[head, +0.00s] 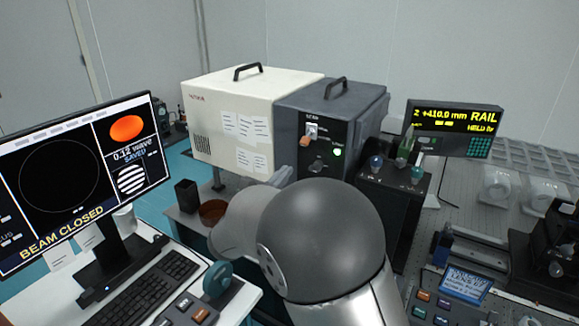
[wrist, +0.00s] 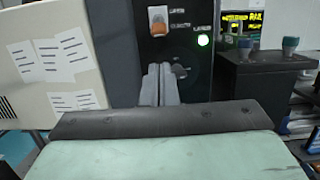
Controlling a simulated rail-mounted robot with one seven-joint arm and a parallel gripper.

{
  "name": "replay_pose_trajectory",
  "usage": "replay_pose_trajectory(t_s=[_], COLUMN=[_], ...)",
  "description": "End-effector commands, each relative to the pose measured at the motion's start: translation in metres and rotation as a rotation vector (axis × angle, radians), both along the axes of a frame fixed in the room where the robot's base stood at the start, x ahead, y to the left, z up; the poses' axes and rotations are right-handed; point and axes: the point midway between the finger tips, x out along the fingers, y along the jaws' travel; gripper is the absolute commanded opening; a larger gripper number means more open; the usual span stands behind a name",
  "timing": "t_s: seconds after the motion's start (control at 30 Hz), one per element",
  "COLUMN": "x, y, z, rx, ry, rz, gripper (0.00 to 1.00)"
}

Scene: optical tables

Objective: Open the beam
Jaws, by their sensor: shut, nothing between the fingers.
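The dark grey control box (head: 340,110) has a black front panel with an orange-and-white switch (head: 306,138), a dark knob (head: 318,164) below it and a lit green lamp (head: 337,153). In the wrist view the switch (wrist: 158,22) sits at the top, above my gripper (wrist: 160,72). My gripper's two pale fingers are together and empty, upright in front of the panel, just left of the knob (wrist: 181,71). Whether they touch the panel I cannot tell. In the head view my arm hides much of the gripper. The monitor (head: 75,180) reads "BEAM CLOSED".
A cream box (head: 245,105) with paper labels stands left of the control box. A black box (head: 390,195) with coloured knobs stands to the right, before the rail display (head: 452,130). A keyboard (head: 140,290) lies at front left. Optical stages crowd the right table.

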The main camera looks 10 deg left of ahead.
Motion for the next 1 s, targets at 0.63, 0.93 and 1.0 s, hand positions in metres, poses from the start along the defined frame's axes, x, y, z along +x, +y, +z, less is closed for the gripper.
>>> replay_pose_trajectory(t_s=[0.63,0.93,1.0], x=[0.076,0.077,0.076], y=[-0.037,-0.037,-0.036], z=[0.016,0.016,0.016], rx=[0.0,0.001,0.002], ry=[0.001,0.001,0.004], rz=[-0.001,-0.001,0.001], gripper=[0.0,0.0,0.0])
